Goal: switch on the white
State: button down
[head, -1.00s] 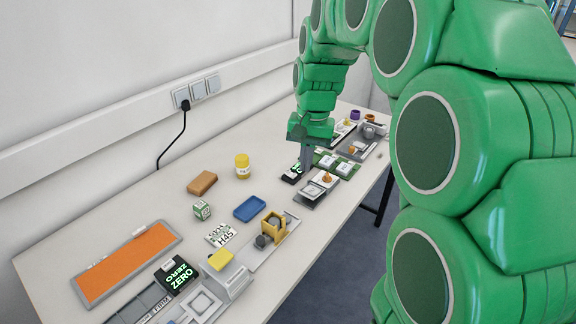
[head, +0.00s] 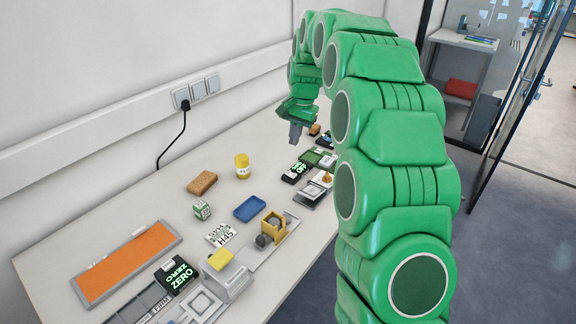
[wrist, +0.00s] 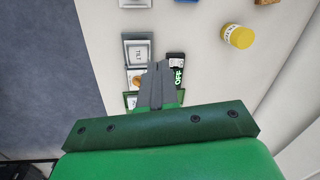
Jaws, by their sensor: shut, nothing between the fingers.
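A small black box (head: 290,178) with glowing green letters reading OFF lies on the table, with a white part at one end. In the wrist view the box (wrist: 181,86) shows the same OFF and the white part (wrist: 177,62), just right of my fingertips. My gripper (head: 295,139) is shut and empty, raised above the table beyond the box and touching nothing. In the wrist view my gripper (wrist: 160,65) points down over the table, its closed fingers covering part of what lies beneath, beside the box.
A panel marked TILT (wrist: 137,53) and a green board (head: 313,158) lie close to the box. The table along the wall is clear.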

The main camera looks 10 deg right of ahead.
aim_at(288, 171)
jog(key=w+d+f+m, duration=0.1)
jog(key=w+f+m, duration=0.1)
jog(key=w+f, duration=0.5)
jog(key=w, duration=0.5)
jog(key=shift+w+d+f+t, duration=0.15)
jog(key=shift+d+f+t, duration=0.1)
jog(key=shift+d+t, duration=0.15)
jog(key=shift+f, duration=0.15)
jog(key=f, duration=0.4)
jog(key=w+a+f, duration=0.1)
jog(key=f, duration=0.8)
jog(key=shift+w+a+f, duration=0.25)
jog(key=shift+w+a, duration=0.05)
jog(key=shift+a, duration=0.1)
jog(key=shift+w+a+f, duration=0.1)
jog(key=shift+w+f, duration=0.05)
jog(key=shift+f, duration=0.1)
jog(key=shift+r, duration=0.1)
jog(key=shift+s+d+r, duration=0.2)
jog(key=shift+s+d, duration=0.35)
jog(key=shift+d, duration=0.05)
